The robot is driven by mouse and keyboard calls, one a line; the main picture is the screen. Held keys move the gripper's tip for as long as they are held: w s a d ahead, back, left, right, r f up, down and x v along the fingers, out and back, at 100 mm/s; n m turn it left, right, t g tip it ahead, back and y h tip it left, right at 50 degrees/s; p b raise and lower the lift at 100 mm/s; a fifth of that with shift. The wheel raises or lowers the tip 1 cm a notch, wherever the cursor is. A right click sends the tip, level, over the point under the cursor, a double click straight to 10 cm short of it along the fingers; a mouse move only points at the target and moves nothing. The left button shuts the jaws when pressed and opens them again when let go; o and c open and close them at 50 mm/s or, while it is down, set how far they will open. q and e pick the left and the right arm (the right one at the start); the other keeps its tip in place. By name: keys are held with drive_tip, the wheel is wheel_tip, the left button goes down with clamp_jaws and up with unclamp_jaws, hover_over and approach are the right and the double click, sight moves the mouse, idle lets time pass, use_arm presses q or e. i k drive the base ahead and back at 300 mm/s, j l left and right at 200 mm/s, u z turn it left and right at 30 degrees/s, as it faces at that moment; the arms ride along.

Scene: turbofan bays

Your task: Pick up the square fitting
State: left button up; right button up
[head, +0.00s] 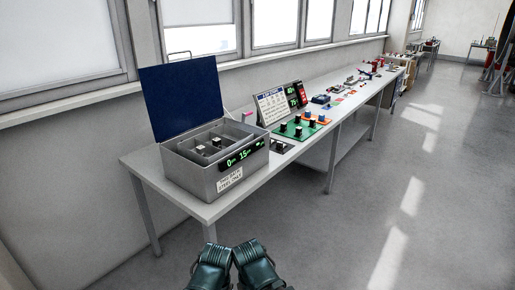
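I cannot single out the square fitting for certain at this distance. Small dark fittings with pale tops (216,142) stand inside the open grey box (195,184) on the near end of the bench. Several black pieces stand on a green board (300,131) to the right of the box, and a small dark piece (279,146) is on the bench between them. Their exact shapes are too small to tell. Two dark teal parts of my arms show at the bottom middle, short of the bench. No gripper fingers can be made out.
The box's blue lid (190,98) stands open at the back. A display stand (272,108) is behind the green board. The long grey bench (235,204) runs away along the wall with more small items. The floor (385,190) to the right is clear.

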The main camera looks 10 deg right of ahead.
sight(201, 150)
drive_tip(key=i+j+u, duration=0.1)
drive_tip(key=i, duration=0.3)
drive_tip(key=i+j+u, duration=0.1)
drive_tip(key=i+j, duration=0.15)
drive_tip(key=i+j+u, duration=0.1)
drive_tip(key=i, duration=0.4)
